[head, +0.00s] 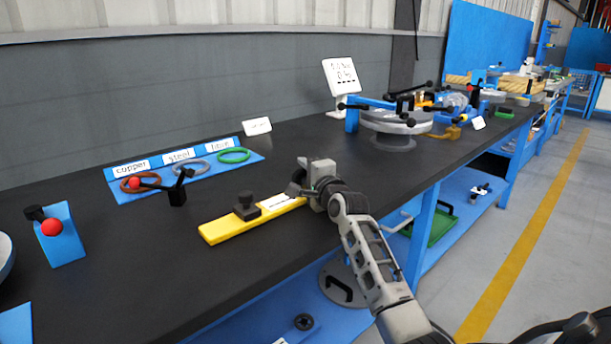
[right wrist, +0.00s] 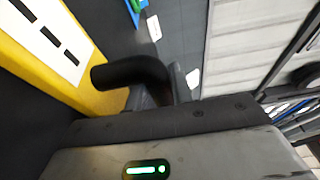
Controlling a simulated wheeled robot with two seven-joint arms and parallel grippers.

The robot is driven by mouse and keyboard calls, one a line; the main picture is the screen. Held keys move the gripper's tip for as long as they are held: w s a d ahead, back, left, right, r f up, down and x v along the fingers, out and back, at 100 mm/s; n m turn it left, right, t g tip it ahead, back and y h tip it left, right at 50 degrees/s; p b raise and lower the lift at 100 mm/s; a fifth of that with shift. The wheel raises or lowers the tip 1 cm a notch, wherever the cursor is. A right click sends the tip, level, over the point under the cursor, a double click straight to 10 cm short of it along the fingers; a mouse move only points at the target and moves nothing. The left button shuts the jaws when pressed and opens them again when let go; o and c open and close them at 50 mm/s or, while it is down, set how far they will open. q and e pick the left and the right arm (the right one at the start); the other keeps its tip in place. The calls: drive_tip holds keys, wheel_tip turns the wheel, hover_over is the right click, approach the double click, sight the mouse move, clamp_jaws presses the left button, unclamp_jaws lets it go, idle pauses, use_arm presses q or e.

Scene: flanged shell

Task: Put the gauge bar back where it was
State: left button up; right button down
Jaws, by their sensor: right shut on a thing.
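The gauge bar appears to be the long yellow bar (head: 228,228) near the bench's front edge, with a black knob (head: 246,206) and a white label. My right gripper (head: 302,188) is at the bar's right end. In the right wrist view, the yellow bar (right wrist: 82,92) shows its white label with black marks. A black bent handle (right wrist: 130,73) sits at my jaws there. My right gripper is shut on the bar, seemingly by this handle; the fingertips are mostly hidden. I cannot tell whether the bar rests on the bench or is just above it. My left gripper is not in view.
Behind the bar stands a blue board (head: 206,162) with copper, steel and fibre rings. A black part with a red ball (head: 134,183) stands before it. A round flanged shell (head: 395,122) with blue clamps is farther right. The dark bench (head: 130,265) is clear in front.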

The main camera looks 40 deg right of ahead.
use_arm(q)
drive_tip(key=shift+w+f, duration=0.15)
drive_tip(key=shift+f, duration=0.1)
use_arm(e)
drive_tip(key=shift+r, duration=0.1)
drive_tip(key=c, duration=1.5)
unclamp_jaws()
drive_tip(key=shift+f, duration=0.3)
drive_tip(key=shift+o, duration=1.3)
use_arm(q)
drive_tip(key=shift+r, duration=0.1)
use_arm(e)
drive_tip(key=shift+r, duration=0.1)
